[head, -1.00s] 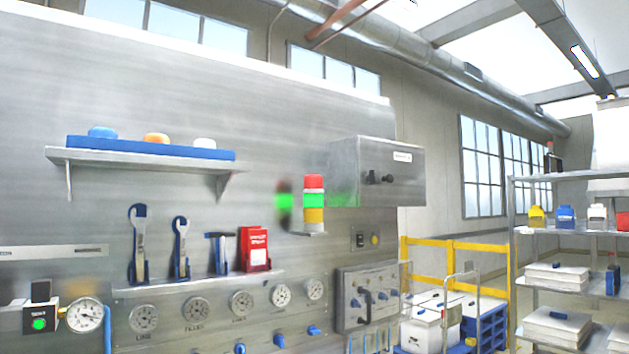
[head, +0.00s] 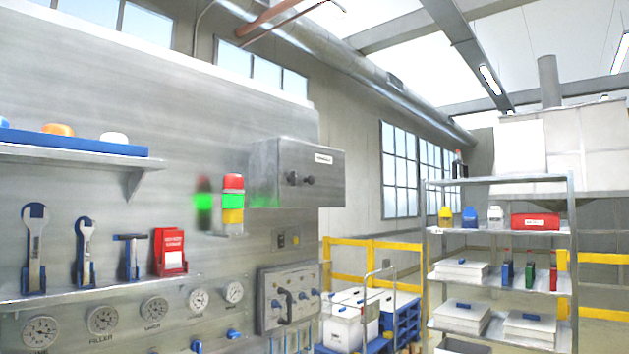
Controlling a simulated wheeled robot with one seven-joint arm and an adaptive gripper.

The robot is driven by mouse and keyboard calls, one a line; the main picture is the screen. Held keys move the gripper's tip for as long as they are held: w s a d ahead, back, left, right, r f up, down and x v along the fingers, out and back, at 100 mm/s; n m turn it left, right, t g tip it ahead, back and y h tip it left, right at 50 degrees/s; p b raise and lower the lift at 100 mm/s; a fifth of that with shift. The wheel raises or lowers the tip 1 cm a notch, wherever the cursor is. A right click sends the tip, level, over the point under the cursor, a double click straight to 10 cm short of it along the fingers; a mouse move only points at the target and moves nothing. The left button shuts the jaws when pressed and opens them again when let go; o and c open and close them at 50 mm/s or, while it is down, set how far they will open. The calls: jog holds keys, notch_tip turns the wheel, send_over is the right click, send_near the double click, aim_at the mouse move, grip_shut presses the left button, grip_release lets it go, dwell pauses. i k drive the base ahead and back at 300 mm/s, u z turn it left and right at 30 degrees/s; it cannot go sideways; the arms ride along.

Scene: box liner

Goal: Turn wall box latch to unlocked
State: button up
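A grey metal wall box (head: 297,172) is mounted on the steel panel, near the middle of the head view. A small white label sits high on its front face. A dark latch knob (head: 292,177) is on the front, with a smaller dark piece just right of it. The latch is too small to tell which way it is turned. The box door looks closed. My gripper and arm are not in view.
A stack light (head: 233,204) stands in front of the panel, left of the box. Below is a smaller control box (head: 289,299) with a handle. A tool shelf (head: 100,292) is at left. Yellow railing (head: 375,250), a cart and a loaded shelf rack (head: 500,235) stand at right.

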aim_at(292, 178)
jog(key=k, duration=0.55)
jog(key=z, duration=0.55)
jog(key=i, duration=1.7)
jog(key=u, duration=0.45)
